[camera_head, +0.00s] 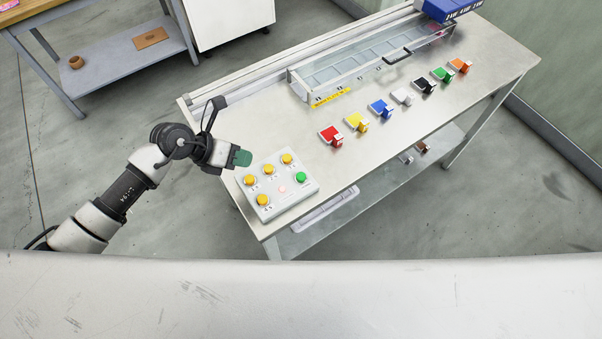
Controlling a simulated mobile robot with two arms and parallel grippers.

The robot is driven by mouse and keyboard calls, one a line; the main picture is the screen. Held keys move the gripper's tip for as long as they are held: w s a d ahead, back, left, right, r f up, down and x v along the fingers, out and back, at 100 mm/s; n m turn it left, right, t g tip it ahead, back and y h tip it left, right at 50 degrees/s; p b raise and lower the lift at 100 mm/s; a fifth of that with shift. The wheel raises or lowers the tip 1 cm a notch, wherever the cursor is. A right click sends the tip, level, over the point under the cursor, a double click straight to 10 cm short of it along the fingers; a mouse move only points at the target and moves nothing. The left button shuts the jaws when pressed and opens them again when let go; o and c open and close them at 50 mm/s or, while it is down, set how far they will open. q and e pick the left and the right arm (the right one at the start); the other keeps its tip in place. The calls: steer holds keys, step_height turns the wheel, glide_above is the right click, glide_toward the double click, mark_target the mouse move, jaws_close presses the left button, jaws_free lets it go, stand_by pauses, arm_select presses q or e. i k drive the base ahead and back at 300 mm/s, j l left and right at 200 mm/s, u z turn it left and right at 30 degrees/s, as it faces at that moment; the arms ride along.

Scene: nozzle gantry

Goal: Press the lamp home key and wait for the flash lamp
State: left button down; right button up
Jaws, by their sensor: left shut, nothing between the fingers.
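A grey key panel (285,173) lies at the near left corner of the metal table. It has several yellow keys (268,169), one green key (301,177) and a small pale pink lamp or button (282,190). Its labels are too small to read, so I cannot tell which key is lamp home. My left gripper (243,158), with dark green fingertips, is shut and empty. It appears just beyond the panel's far left edge, close to the yellow keys; I cannot tell its height. My right gripper is not in view.
The metal table (480,75) holds a row of coloured blocks, including a red one (331,135), and a clear-walled tray (345,75) with a black handle. A blue unit (447,9) sits at the far end. A side bench (120,50) stands at upper left.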

mark_target(300, 176)
steer(key=k+l, duration=0.1)
steer(key=l, duration=0.7)
steer(key=k+l, duration=0.15)
steer(key=l, duration=0.25)
steer(key=k+l, duration=0.1)
steer(key=l, duration=0.3)
steer(key=k+l+u, duration=0.1)
steer(key=l, duration=0.3)
